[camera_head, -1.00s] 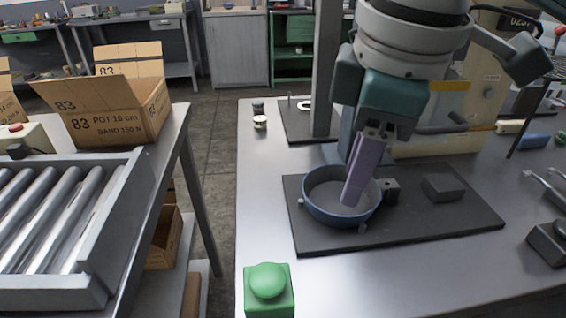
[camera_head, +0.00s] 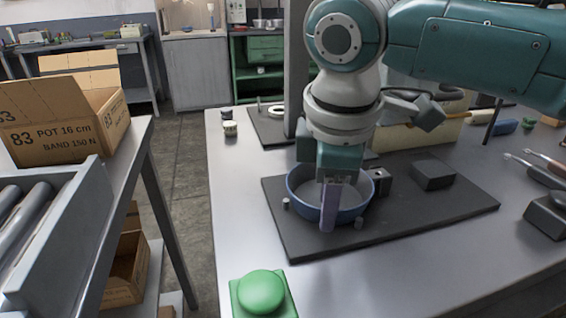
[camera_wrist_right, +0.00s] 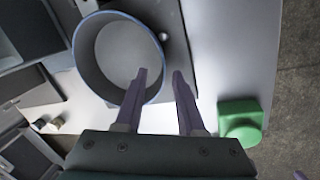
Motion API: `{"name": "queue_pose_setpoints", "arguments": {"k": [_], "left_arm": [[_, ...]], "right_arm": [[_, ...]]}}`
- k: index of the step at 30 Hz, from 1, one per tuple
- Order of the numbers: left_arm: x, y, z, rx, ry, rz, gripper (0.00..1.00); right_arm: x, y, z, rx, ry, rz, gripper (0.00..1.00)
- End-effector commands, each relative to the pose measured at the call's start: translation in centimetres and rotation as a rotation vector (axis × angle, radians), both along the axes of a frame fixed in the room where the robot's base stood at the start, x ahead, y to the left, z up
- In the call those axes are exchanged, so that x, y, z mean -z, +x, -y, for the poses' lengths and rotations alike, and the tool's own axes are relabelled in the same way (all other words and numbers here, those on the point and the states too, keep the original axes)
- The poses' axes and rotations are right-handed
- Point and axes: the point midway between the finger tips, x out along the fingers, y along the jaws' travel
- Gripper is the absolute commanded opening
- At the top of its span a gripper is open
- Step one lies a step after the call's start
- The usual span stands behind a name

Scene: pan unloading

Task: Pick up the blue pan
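The blue pan (camera_head: 300,200) sits on a dark plate (camera_head: 420,222) on the metal table. It also shows in the right wrist view (camera_wrist_right: 84,68), seen from above and empty inside. My right gripper (camera_head: 328,228) points down at the pan's near side, its purple fingers hiding part of the near wall. In the right wrist view the gripper (camera_wrist_right: 160,73) is open. One finger overlaps the pan's interior and the other lies outside, with the rim between them. Whether either touches the wall cannot be told. My left gripper is not in view.
A green push button (camera_head: 262,294) stands at the table's front left corner. A dark block (camera_head: 432,174) is on the plate right of the pan. Left across a gap are a roller conveyor (camera_head: 60,235) and an open cardboard box (camera_head: 60,128). Tools lie at the right.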

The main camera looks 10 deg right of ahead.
Motion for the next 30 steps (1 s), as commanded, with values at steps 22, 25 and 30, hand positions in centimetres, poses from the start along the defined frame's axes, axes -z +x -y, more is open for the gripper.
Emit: {"name": "queue_pose_setpoints", "arguments": {"k": [22, 25, 30], "left_arm": [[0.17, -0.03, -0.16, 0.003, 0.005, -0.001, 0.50], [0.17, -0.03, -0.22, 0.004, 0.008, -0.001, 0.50], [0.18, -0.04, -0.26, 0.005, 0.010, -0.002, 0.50]], "right_arm": [[0.62, 0.13, 0.02, -0.001, 0.001, 0.000, 0.00], [0.62, 0.13, 0.02, -0.001, 0.001, 0.000, 0.00], [0.61, 0.13, 0.02, -0.001, 0.001, 0.000, 0.00]]}}
